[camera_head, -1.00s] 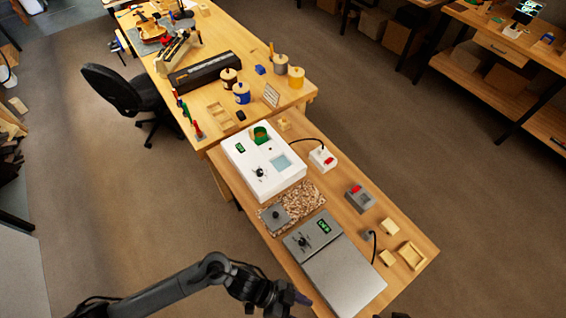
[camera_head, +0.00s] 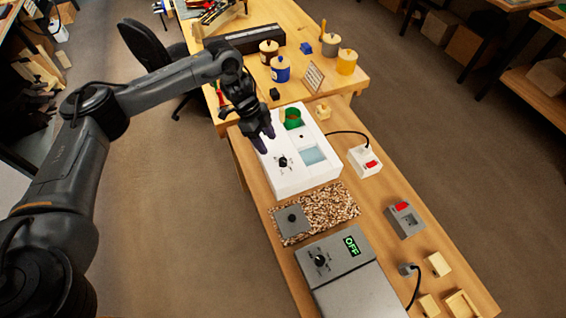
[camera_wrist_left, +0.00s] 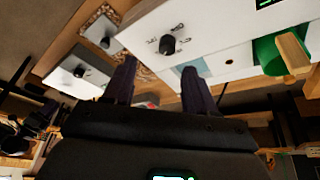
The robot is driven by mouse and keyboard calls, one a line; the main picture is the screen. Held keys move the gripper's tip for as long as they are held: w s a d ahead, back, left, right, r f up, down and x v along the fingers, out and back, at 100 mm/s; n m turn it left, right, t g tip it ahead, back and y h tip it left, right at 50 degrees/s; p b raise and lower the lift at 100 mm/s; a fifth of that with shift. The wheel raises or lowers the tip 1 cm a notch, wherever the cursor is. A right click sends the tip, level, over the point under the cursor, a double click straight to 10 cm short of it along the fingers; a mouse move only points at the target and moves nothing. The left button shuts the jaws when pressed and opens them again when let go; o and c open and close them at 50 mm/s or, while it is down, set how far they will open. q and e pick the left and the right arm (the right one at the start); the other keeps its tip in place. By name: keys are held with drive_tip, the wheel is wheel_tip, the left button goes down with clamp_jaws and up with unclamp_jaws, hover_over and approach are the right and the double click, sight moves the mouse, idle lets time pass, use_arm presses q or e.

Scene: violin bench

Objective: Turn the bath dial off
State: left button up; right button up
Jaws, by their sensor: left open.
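The white bath box (camera_head: 300,178) stands on the low bench, with a green pot (camera_head: 292,118) and a pale blue window (camera_head: 313,154) in its top. Its black dial (camera_head: 283,161) sits on the top face near the left side. In the left wrist view the dial (camera_wrist_left: 168,45) shows just beyond the fingertips, with small marks around it. My left gripper (camera_head: 266,142) is open and empty over the bath's left edge, close to the dial and apart from it. It covers the bath's display in the head view; a green corner of that display (camera_wrist_left: 268,3) shows in the wrist view.
A grey device (camera_head: 335,262) with its own dial and a display reading OFF stands in front. A speckled mat (camera_head: 325,205) with a grey block (camera_head: 292,221) lies between them. Red-switched boxes (camera_head: 365,160) (camera_head: 404,219) stand to the right. Jars stand behind.

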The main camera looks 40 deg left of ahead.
sight(283, 160)
use_arm(q)
drive_tip(key=x, duration=0.3)
drive_tip(key=w+x, duration=0.1)
drive_tip(key=x, duration=0.2)
drive_tip(key=b+x, duration=0.1)
drive_tip(key=x, duration=0.2)
drive_tip(key=shift+w+d+f, duration=0.2)
drive_tip(key=shift+w+d, duration=0.15)
drive_tip(key=shift+d, duration=0.05)
drive_tip(key=shift+c, duration=0.4)
clamp_jaws()
